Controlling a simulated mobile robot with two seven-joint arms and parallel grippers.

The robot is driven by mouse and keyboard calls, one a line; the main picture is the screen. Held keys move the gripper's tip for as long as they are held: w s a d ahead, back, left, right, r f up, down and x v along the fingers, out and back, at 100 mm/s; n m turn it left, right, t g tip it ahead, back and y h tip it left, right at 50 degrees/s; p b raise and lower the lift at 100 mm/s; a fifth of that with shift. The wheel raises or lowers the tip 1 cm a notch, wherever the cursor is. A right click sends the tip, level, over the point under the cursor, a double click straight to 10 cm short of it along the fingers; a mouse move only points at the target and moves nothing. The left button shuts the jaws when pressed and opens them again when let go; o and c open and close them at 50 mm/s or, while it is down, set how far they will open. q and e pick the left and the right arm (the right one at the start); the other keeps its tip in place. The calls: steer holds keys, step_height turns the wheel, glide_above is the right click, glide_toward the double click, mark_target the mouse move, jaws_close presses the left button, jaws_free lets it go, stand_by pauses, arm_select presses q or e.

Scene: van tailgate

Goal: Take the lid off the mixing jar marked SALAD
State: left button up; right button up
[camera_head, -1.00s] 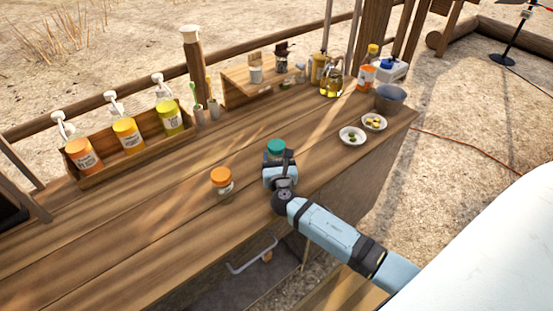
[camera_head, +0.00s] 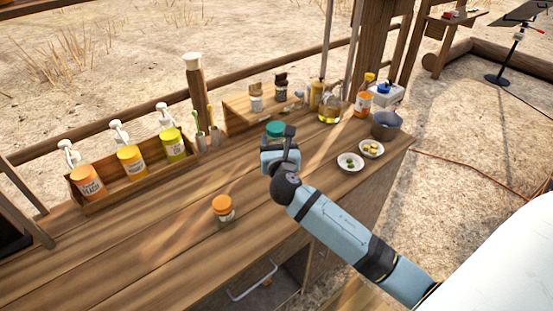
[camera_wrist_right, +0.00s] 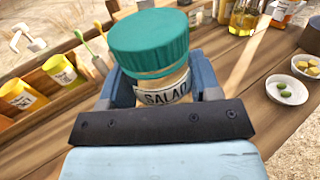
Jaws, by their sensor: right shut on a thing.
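The mixing jar marked SALAD (camera_wrist_right: 163,92) stands between the fingers of my right gripper in the right wrist view, its label facing the camera. Its ribbed teal lid (camera_wrist_right: 150,42) sits on top of it. In the head view the teal lid (camera_head: 275,130) shows just behind my right gripper (camera_head: 279,150), which hides most of the jar body. The right gripper is shut on the jar body below the lid. The jar appears to be held above the counter (camera_head: 170,237). My left gripper is not in view.
A jar with an orange lid (camera_head: 222,208) stands on the counter to the left. A wooden rack (camera_head: 138,180) holds pump bottles. Two small white bowls (camera_head: 350,162), a grey bucket (camera_head: 386,126) and bottles stand at the right.

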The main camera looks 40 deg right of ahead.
mark_target(277, 137)
steer(key=shift+r, duration=1.65)
